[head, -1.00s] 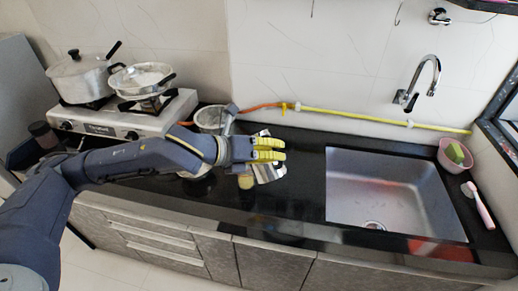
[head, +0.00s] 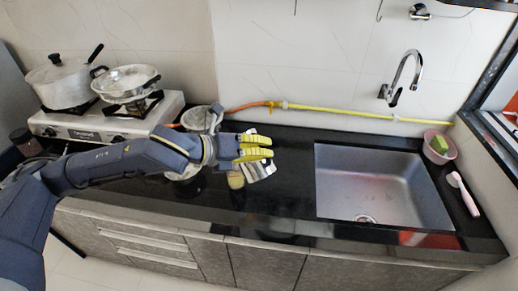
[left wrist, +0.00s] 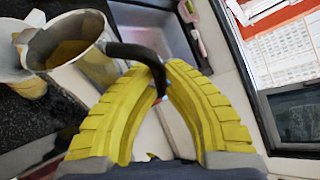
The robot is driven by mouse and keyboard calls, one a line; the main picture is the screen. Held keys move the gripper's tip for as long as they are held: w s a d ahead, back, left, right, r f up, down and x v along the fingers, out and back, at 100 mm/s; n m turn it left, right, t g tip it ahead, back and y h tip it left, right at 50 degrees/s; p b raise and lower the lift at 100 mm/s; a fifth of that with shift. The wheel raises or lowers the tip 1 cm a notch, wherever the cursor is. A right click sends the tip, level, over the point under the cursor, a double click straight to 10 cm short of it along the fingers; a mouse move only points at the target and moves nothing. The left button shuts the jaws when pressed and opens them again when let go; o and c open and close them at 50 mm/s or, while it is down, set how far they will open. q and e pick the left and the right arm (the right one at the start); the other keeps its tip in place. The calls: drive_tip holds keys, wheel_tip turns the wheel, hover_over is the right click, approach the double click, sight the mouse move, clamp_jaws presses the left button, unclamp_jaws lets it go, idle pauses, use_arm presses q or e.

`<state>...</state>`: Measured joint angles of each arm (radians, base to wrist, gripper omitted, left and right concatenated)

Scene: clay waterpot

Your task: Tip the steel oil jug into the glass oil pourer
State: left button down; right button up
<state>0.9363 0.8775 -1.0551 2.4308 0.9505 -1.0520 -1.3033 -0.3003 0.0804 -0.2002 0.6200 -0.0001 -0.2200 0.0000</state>
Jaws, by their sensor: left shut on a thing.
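My left gripper (head: 268,147) has yellow ribbed fingers and is shut on the black handle of the steel oil jug (head: 262,171). In the left wrist view the fingers (left wrist: 160,74) close on that handle, and the jug (left wrist: 98,66) shows amber oil inside its open mouth. The jug is tilted, its spout toward the left. The glass oil pourer (head: 236,180) stands on the black counter just left of the jug, with yellow oil low in it. In the left wrist view the pourer (left wrist: 30,87) is partly hidden by the jug's spout. I cannot tell whether oil flows. My right gripper is out of view.
A steel sink (head: 380,185) is set in the counter at right. A grey container (head: 199,119) stands behind my left arm. A stove (head: 95,128) with a pot (head: 62,82) and a pan (head: 125,80) is at left. Bare counter (head: 290,190) lies between jug and sink.

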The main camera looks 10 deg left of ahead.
use_arm(q)
drive_tip(key=shift+w+a+r+n+g+h, duration=0.4)
drive_tip(key=shift+w+a+r+n+h, duration=0.15)
drive_tip(key=shift+n, duration=0.15)
idle(4.9)
